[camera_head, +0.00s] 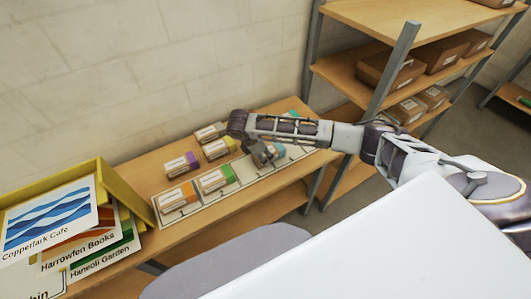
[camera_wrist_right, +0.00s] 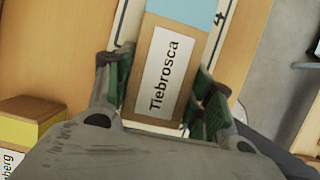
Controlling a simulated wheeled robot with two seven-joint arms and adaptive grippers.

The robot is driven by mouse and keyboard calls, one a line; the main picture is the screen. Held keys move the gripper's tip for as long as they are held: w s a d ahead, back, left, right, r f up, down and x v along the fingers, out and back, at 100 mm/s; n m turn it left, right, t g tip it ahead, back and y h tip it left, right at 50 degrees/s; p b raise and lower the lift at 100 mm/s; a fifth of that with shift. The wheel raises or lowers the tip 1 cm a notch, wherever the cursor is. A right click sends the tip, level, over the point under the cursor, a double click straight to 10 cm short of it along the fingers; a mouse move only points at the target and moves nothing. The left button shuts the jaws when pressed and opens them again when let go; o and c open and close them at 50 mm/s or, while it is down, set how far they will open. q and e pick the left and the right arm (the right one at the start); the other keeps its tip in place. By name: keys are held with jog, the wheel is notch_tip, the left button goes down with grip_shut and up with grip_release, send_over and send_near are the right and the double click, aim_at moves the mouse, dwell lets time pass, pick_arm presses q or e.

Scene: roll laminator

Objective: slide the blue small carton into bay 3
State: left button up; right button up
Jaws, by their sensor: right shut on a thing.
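In the head view my right gripper (camera_head: 263,156) is low over the bay tray (camera_head: 240,189), to the right of the green-ended carton (camera_head: 215,179). The held carton is mostly hidden there. In the right wrist view a "4" marking (camera_wrist_right: 220,18) shows just right of the carton's blue end. I cannot tell whether the carton touches the tray. My left gripper is not in view.
An orange-ended carton (camera_head: 177,198) sits in the tray's left end, beside the green-ended one. Purple (camera_head: 181,165) and yellow (camera_head: 218,148) cartons stand behind on the table. A yellow sign bin (camera_head: 125,198) is at left. A shelf rack (camera_head: 390,50) stands at right.

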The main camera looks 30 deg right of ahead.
jog(key=shift+s+a+p, duration=0.2)
jog(key=shift+a+p, duration=0.45)
jog(key=shift+a, duration=1.2)
jog(key=shift+s+a+p, duration=0.2)
jog(key=shift+a+p, duration=0.4)
jog(key=shift+a, duration=1.2)
jog(key=shift+a, duration=0.2)
jog(key=o, duration=1.2)
jog(key=shift+c, duration=0.2)
jog(key=shift+o, duration=0.3)
jog(key=o, duration=0.4)
jog(key=shift+o, duration=0.2)
jog(key=shift+r+p, duration=2.1)
jog(key=shift+p, duration=0.65)
jog(key=shift+r+p, duration=0.7)
jog(key=shift+r, duration=0.25)
